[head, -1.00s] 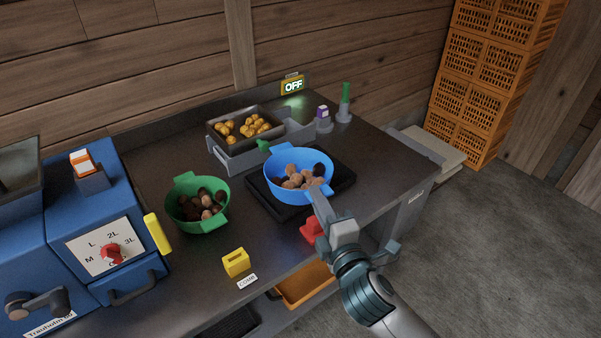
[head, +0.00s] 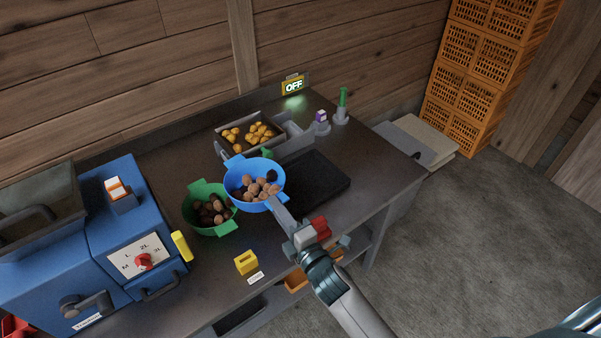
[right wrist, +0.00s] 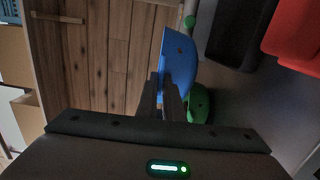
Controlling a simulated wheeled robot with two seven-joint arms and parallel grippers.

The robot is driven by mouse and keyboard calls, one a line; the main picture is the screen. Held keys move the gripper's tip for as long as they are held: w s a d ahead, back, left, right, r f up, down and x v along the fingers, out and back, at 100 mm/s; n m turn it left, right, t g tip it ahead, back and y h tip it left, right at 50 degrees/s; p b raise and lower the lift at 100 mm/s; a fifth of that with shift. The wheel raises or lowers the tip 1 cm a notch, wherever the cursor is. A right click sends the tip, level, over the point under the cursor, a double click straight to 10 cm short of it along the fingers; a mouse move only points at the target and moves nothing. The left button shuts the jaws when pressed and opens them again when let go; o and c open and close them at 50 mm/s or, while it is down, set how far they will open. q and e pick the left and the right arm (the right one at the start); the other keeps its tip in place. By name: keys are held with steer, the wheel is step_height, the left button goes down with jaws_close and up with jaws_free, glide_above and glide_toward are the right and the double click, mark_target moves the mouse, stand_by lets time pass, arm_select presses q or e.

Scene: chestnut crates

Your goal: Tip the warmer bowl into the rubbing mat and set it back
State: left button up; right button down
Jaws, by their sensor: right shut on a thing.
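The blue bowl (head: 238,190), holding several brown nuts (head: 257,190), is off the black plate (head: 312,182), raised beside and partly over the green bowl (head: 220,229) in the picture. I take it for the warmer bowl. My right gripper (head: 277,207) is shut on its near handle. In the right wrist view the jaws (right wrist: 166,95) meet the blue bowl's edge (right wrist: 181,62). The nuts are still in it; any slight tilt is hard to judge. The green bowl holds darker nuts. I cannot tell which thing is the rubbing mat. My left gripper is not in view.
A dark tray of golden nuts (head: 222,130) stands at the back. A blue machine (head: 105,225) with a red dial stands at left. An OFF sign (head: 293,86) is behind. The black plate is bare.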

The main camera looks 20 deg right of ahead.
mark_target(282, 189)
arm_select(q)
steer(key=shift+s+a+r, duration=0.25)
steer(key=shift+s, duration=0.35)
arm_select(e)
steer(key=shift+a, duration=0.25)
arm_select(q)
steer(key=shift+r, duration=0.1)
arm_select(e)
steer(key=shift+d+r, duration=0.1)
steer(key=shift+d, duration=0.1)
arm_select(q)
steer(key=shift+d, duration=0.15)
arm_select(e)
steer(key=d+m, duration=0.1)
steer(key=w+d+f+m, duration=0.1)
steer(key=d+m, duration=0.1)
steer(key=w+d+f+m+g, duration=0.1)
steer(key=d+m, duration=0.1)
steer(key=shift+w+f, duration=0.2)
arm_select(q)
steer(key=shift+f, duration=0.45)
arm_select(e)
steer(key=shift+w+d+f+m, duration=0.15)
steer(key=shift+w+d+m, duration=0.1)
steer(key=shift+d+m, duration=0.3)
steer(key=shift+w+d+f+m, duration=0.1)
steer(key=shift+w+d+m, duration=0.15)
steer(key=shift+d+m, duration=0.25)
